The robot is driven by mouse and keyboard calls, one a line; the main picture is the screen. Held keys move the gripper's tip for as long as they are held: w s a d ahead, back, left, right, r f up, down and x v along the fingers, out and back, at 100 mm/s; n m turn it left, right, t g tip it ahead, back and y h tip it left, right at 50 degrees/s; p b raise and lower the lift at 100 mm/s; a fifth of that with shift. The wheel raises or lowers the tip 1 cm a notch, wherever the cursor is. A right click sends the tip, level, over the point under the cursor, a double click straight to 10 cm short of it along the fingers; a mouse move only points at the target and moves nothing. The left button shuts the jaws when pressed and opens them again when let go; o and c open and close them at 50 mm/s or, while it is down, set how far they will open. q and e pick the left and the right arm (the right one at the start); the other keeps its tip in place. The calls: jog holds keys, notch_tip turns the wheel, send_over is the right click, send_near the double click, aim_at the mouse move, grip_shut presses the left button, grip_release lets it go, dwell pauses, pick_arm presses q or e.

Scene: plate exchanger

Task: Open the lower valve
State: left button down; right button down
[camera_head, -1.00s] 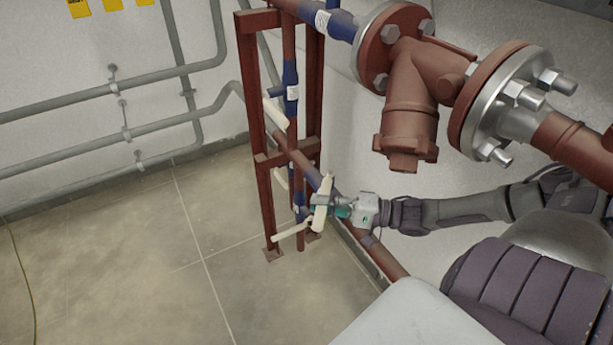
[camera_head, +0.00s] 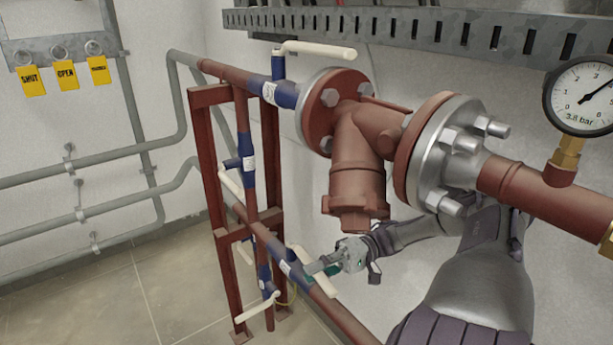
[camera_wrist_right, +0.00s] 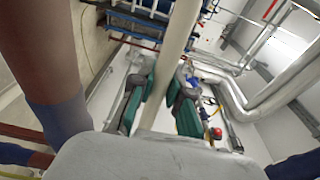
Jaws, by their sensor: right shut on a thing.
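The lower valve (camera_head: 285,267) is a blue body on the lower red pipe (camera_head: 340,318), with a long cream handle (camera_head: 328,288). The handle slants down to the right, roughly along the pipe's line. My right gripper (camera_head: 313,268) reaches in from the right and is shut on the handle. In the right wrist view the cream handle (camera_wrist_right: 183,32) passes between the green finger pads of the right gripper (camera_wrist_right: 158,98). The fingers cover part of the handle in the head view. My left gripper is not in view.
An upper valve with a cream handle (camera_head: 315,48) sits above. Flanged red piping with a strainer (camera_head: 357,180) hangs over my right arm. A red frame (camera_head: 212,190) and other cream-handled valves (camera_head: 257,308) stand left of the gripper. A gauge (camera_head: 582,95) is at right.

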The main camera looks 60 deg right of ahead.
dwell(0.4)
jog(key=c, duration=1.1)
grip_release()
